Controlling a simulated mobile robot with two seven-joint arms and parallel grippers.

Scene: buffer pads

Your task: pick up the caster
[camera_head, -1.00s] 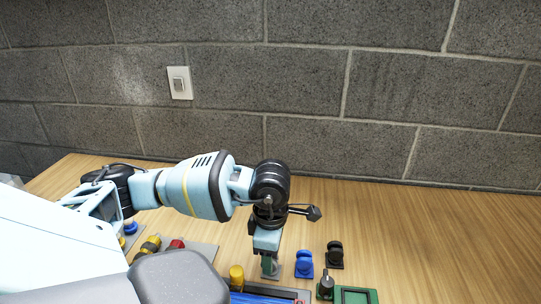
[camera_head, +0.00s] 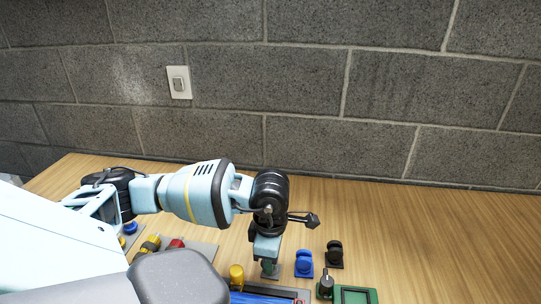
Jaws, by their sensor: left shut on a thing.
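My left gripper (camera_head: 268,264) points down over the table, left of the blue caster. It is shut on a small green caster (camera_head: 270,270), which is mostly hidden by the fingers. A blue caster (camera_head: 304,265) and a black caster (camera_head: 335,254) stand upright on the table just to the right, apart from the gripper. My right gripper is not in view.
A green square tray (camera_head: 356,295) and a small dark part (camera_head: 325,285) are at the bottom edge. A yellow part (camera_head: 237,277) stands by a blue tray (camera_head: 262,299). The wooden table (camera_head: 440,245) is clear at right.

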